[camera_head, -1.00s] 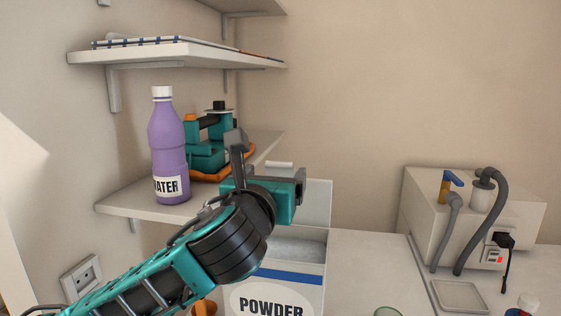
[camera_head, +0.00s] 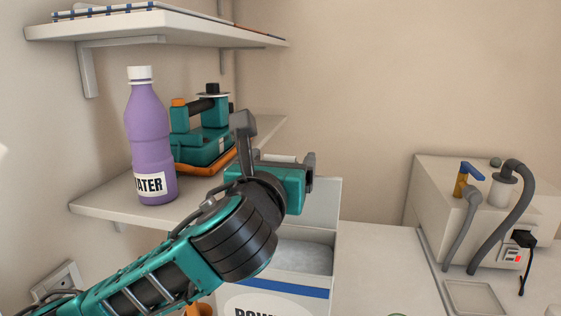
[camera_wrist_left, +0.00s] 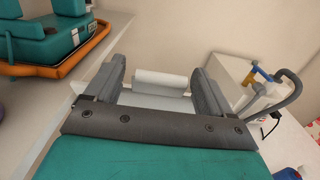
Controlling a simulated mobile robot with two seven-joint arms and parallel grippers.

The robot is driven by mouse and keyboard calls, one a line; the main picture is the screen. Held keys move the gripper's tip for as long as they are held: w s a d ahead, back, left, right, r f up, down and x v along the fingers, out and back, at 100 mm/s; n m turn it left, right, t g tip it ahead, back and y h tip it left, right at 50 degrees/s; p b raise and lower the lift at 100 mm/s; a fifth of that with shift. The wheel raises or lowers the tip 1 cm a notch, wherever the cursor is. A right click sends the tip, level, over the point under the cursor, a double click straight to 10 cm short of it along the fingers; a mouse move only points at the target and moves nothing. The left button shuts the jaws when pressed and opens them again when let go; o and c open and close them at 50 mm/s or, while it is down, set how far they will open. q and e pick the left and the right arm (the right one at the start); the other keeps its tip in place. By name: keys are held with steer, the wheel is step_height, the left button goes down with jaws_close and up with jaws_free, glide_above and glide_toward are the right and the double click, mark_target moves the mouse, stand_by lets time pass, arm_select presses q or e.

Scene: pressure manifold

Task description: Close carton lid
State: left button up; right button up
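The white powder carton (camera_head: 277,292) stands in the lower middle of the head view, with a blue stripe and a partly cut-off label. Its top is open and pale powder shows inside. The lid (camera_head: 322,205) stands upright at the back, partly hidden by my left gripper. My left gripper (camera_head: 277,146) is open in front of the lid's upper part. In the left wrist view, a white roll-shaped tab (camera_wrist_left: 160,79) on the lid's top edge shows between the spread fingers (camera_wrist_left: 160,82), with gaps on both sides. I cannot tell how deep it sits. My right gripper is not in view.
A lower shelf (camera_head: 95,204) at left holds a purple bottle (camera_head: 150,130) and a teal device (camera_head: 205,145), close to my left gripper. An upper shelf (camera_head: 150,27) is above. A white machine with hoses (camera_head: 430,190) stands at right.

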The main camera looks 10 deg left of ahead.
arm_select(q)
steer(key=c, duration=1.4)
steer(key=shift+o, duration=0.2)
steer(key=shift+f, duration=0.1)
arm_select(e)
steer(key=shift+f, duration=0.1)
